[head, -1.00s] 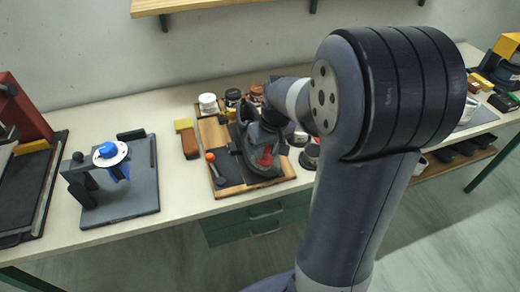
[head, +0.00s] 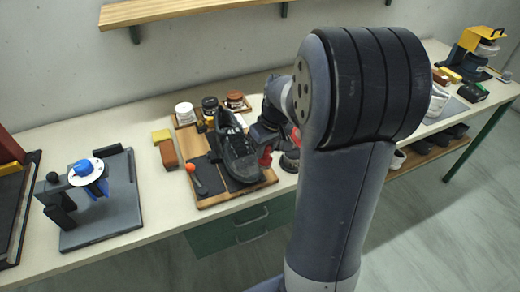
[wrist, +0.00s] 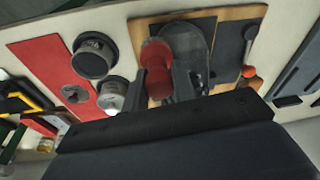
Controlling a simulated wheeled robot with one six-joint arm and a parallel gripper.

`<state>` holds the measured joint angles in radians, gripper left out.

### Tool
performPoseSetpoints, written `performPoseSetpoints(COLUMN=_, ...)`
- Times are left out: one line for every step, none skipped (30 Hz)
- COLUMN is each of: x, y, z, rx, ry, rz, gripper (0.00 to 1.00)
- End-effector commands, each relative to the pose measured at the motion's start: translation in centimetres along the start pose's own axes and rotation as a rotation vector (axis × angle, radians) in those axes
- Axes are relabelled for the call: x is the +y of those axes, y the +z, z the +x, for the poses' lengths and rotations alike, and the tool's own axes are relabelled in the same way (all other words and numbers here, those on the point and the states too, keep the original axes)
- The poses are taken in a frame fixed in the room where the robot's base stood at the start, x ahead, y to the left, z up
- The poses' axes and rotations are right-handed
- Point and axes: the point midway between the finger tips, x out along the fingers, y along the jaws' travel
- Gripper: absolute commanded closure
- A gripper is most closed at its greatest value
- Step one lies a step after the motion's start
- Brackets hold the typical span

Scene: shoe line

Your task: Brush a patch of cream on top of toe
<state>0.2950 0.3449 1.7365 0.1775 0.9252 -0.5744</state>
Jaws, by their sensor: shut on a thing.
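A dark shoe (head: 236,148) with laces stands on a wooden board (head: 205,203), its toe toward the front. It shows in the wrist view as a dark rounded shape (wrist: 198,48). My gripper (head: 268,146) is beside the right side of the shoe, partly hidden by my arm. It is shut on a red-handled brush (wrist: 156,62); its red part also shows in the head view (head: 266,157). No cream patch is discernible on the toe.
A white jar (head: 185,113), a dark jar (head: 210,105) and a brown-topped jar (head: 235,99) stand behind the shoe. An orange-ended tool (head: 194,176) lies left of it. A grey stand with a blue knob (head: 84,168) is at the left.

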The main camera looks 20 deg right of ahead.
Motion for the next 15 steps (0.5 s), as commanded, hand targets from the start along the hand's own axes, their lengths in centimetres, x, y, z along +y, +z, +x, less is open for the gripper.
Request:
performPoseSetpoints(x=0.1, y=0.0, z=0.2, rx=0.0, ry=0.0, rz=0.0, gripper=1.0)
performPoseSetpoints(x=0.0, y=0.0, z=0.1, rx=0.0, ry=0.0, rz=-0.001, gripper=1.0)
performPoseSetpoints(x=-0.1, y=-0.1, z=0.1, rx=0.0, ry=0.0, rz=-0.001, gripper=1.0)
performPoseSetpoints(x=-0.2, y=-0.1, z=0.1, rx=0.0, ry=0.0, rz=-0.001, gripper=1.0)
performPoseSetpoints(x=-0.3, y=-0.1, z=0.1, rx=0.0, ry=0.0, rz=-0.001, gripper=1.0)
performPoseSetpoints(x=-0.5, y=-0.1, z=0.1, rx=0.0, ry=0.0, rz=-0.001, gripper=1.0)
performPoseSetpoints(x=-0.7, y=-0.2, z=0.2, rx=0.0, ry=0.0, rz=-0.001, gripper=1.0)
performPoseSetpoints(x=-0.9, y=-0.2, z=0.2, rx=0.0, ry=-0.001, rz=-0.003, gripper=1.0)
performPoseSetpoints(x=-1.3, y=-0.3, z=0.2, rx=0.0, ry=-0.001, rz=-0.004, gripper=1.0)
performPoseSetpoints(x=-1.6, y=-0.3, z=0.3, rx=0.0, ry=-0.001, rz=-0.003, gripper=1.0)
performPoseSetpoints(x=-1.8, y=-0.3, z=0.3, rx=0.0, ry=-0.001, rz=-0.002, gripper=1.0)
performPoseSetpoints(x=-2.2, y=-0.4, z=0.4, rx=0.0, ry=-0.001, rz=-0.004, gripper=1.0)
performPoseSetpoints(x=-2.4, y=-0.5, z=0.4, rx=0.0, ry=-0.001, rz=-0.004, gripper=1.0)
performPoseSetpoints(x=-2.6, y=-0.5, z=0.4, rx=0.0, ry=-0.001, rz=-0.003, gripper=1.0)
performPoseSetpoints(x=-2.8, y=-0.5, z=0.5, rx=0.0, ry=-0.001, rz=-0.002, gripper=1.0)
